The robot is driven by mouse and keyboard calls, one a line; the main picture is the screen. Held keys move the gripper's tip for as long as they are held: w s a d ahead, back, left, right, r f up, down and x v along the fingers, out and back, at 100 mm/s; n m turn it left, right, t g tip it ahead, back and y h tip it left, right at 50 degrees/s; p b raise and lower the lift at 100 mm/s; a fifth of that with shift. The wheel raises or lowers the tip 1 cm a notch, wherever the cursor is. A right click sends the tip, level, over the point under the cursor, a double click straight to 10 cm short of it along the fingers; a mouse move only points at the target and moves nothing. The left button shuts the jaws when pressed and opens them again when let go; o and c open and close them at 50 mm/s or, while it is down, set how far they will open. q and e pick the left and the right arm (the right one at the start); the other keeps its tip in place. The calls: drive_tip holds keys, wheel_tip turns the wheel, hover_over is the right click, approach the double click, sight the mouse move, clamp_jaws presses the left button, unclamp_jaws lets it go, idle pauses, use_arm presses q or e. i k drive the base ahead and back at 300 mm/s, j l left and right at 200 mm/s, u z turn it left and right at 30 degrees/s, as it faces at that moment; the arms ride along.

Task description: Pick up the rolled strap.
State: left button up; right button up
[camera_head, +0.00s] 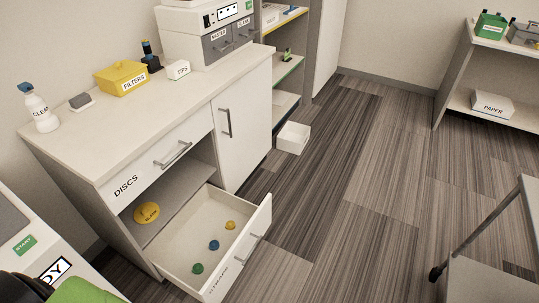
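A low drawer (180,243) of the white cabinet stands open, its front lettering hard to read but perhaps "STRAPS". Three small round coils that look like rolled straps lie apart on its floor: a green one (198,268) nearest the front left, a blue one (214,245) in the middle and a yellow one (230,225) towards the right. Neither of my grippers can be made out in this view.
A small white open bin (293,138) stands beyond the cabinet. A cart (490,270) is at lower right. The floor between is clear.

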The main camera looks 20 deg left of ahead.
sight(214, 245)
drive_tip(key=u, duration=0.9)
